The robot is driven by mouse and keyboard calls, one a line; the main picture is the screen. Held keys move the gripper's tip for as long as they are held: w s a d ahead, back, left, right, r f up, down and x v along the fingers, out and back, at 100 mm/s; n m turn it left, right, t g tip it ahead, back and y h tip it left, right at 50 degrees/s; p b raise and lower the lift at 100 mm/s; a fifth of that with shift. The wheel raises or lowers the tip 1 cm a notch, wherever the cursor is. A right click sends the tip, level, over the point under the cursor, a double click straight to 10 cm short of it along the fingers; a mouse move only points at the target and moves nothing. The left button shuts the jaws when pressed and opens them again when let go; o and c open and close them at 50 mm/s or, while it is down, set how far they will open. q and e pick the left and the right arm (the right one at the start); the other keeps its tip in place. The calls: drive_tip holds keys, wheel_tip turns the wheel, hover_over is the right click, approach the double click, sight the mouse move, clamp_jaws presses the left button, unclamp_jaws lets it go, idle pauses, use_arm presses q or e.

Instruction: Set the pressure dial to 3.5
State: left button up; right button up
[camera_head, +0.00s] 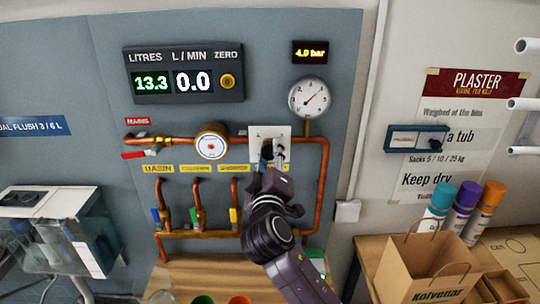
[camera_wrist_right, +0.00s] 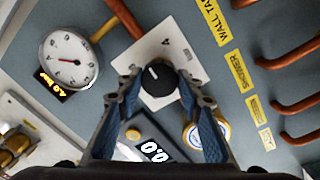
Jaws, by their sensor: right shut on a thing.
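The pressure dial is a round black knob (camera_wrist_right: 158,84) with a white pointer line, on a white plate (camera_wrist_right: 180,50) with a printed 4. In the wrist view the line tilts up and left. My right gripper (camera_head: 271,156) is shut on the knob, one blue-padded finger on each side; in the head view it hides most of the knob. My left gripper is not in view.
Copper pipes (camera_head: 324,185) frame the plate, with several valves (camera_head: 198,217) below left. A meter panel (camera_head: 183,73) reads 13.3 litres and 0.0 L/min. A paper bag (camera_head: 430,268) and spray cans (camera_head: 462,208) stand on the bench at right.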

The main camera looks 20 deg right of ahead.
drive_tip(key=shift+f+n, duration=0.1)
drive_tip(key=shift+n, duration=0.3)
drive_tip(key=o, duration=1.2)
drive_tip(key=shift+c, duration=0.2)
drive_tip(key=shift+s, duration=0.15)
drive_tip(key=v, duration=1.1)
drive_tip(key=shift+s+a, duration=0.2)
drive_tip(key=shift+s, duration=0.15)
